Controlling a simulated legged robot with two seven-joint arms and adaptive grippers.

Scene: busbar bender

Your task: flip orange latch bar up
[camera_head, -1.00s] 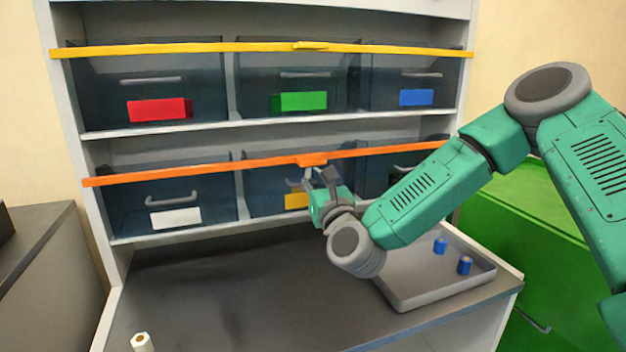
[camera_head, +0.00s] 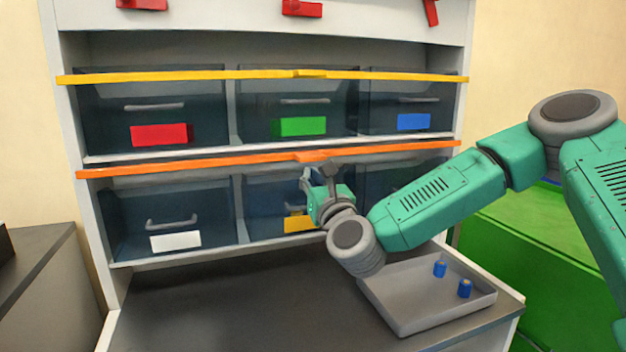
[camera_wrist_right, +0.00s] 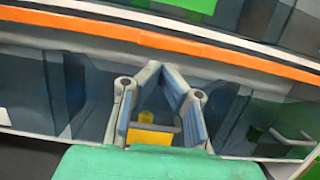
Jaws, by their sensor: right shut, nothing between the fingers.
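The orange latch bar (camera_head: 200,164) runs across the lower row of bins, just under the middle shelf edge. It has a small tab (camera_head: 312,157) near its middle. In the right wrist view the bar (camera_wrist_right: 215,52) crosses above the fingertips. My right gripper (camera_head: 314,172) is just below the tab, in front of the lower middle bin. Its fingers (camera_wrist_right: 163,68) are shut with nothing between them. Whether the fingertips touch the bar is hard to tell. My left gripper is not in view.
A yellow bar (camera_head: 200,75) crosses the upper bins, which have red, green and blue labels. A grey tray (camera_head: 420,315) holds blue parts (camera_head: 465,288). The worktop left of it is clear.

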